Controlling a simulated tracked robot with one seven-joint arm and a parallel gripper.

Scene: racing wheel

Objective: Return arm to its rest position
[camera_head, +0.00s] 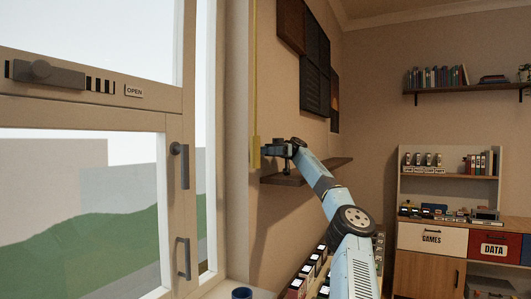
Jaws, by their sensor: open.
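My arm reaches up from the lower right of the head view, light blue with dark joints. My gripper (264,147) is at its far end, near the wall beside the window frame. It is small and dark in this view, open, and I see nothing held in it. It lies close to a vertical yellow strip (256,80) on the wall; I cannot tell whether they touch.
A wall shelf (292,178) is just below my gripper. A window (80,215) with handles and a slider marked OPEN fills the left. Several small boxes (297,284) stand below my arm. A cabinet (425,238) with labelled drawers stands at right, under a bookshelf (465,89).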

